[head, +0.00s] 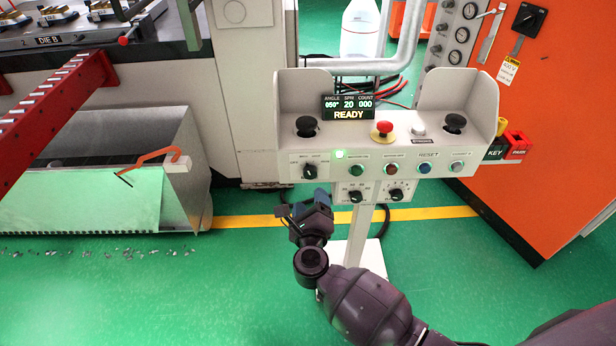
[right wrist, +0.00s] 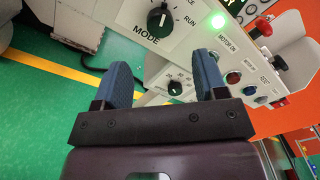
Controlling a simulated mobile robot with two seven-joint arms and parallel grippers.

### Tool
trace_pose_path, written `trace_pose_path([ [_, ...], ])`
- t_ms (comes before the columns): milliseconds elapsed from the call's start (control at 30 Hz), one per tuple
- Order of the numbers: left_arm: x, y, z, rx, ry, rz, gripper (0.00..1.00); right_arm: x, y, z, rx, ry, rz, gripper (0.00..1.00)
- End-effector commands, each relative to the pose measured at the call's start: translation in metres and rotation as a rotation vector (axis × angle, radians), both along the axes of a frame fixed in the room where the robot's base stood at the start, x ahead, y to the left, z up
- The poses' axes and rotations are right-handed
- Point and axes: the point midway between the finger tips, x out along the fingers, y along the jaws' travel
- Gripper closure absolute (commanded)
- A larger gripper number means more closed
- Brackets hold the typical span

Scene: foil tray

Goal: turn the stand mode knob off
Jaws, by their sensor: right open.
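The stand mode knob (head: 310,171) is a black rotary knob at the left end of the white stand's control panel. In the right wrist view the mode knob (right wrist: 160,19) has a pale pointer mark, and the words MODE and RUN are readable beside it. My right gripper (head: 318,198) is just below the panel, under the knob and apart from it. In the right wrist view its two blue fingers (right wrist: 162,72) are spread with nothing between them, and the knob lies beyond their tips. My left gripper is not in view.
A lit green lamp (head: 340,154), several push buttons and a red emergency button (head: 384,130) are close to the knob. Two smaller knobs (head: 356,196) sit on a lower plate. The display (head: 348,108) reads READY. An orange cabinet (head: 560,110) stands right; green floor is free in front.

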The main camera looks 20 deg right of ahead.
Motion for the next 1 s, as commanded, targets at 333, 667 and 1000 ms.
trace_pose_path([
  [333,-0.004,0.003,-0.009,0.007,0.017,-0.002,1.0,0.056,-0.019,-0.001,-0.006,-0.001,0.002,0.35],
  [667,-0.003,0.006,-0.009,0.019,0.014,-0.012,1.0,0.084,-0.028,0.0,-0.005,0.0,0.001,0.35],
  [1000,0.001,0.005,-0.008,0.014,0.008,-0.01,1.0,0.086,-0.029,0.001,-0.005,-0.001,0.002,0.36],
])
